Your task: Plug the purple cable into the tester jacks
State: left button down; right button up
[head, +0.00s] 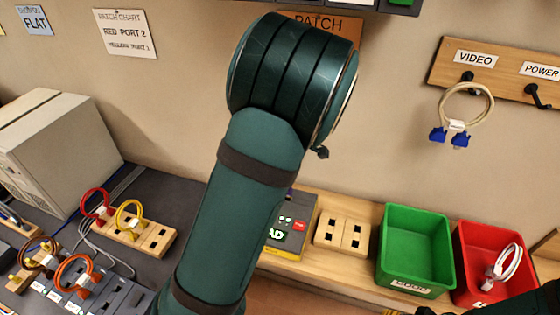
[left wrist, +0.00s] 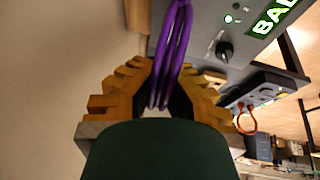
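The purple cable (left wrist: 174,45) shows in the left wrist view as a looped bundle between the fingers of my left gripper (left wrist: 163,90). The fingers close in on it from both sides. Its plugs are not visible. The tester, a grey box (left wrist: 205,45) with a black knob and a lit green label, is just beyond the fingers at upper right. In the head view my left arm covers most of the tester (head: 292,243), leaving its right part with a green display. The jacks cannot be made out.
A wooden socket block (head: 342,235), a green bin (head: 420,222) and a red bin (head: 475,240) with a white cable stand right of the tester. A block with red and yellow cables (head: 157,240) is at left. A cream cable (head: 467,87) hangs on the wall rack.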

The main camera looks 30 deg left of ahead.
pick_arm(q)
jog(key=shift+f+b, duration=0.4)
jog(key=shift+f, duration=0.65)
dwell(2.0)
dwell(0.4)
jog(key=shift+c, duration=1.6)
grip_release()
jog(key=shift+p+v, duration=2.45)
jog(key=shift+v, duration=0.25)
jog(key=shift+p+v, duration=0.35)
jog(key=shift+v, duration=0.7)
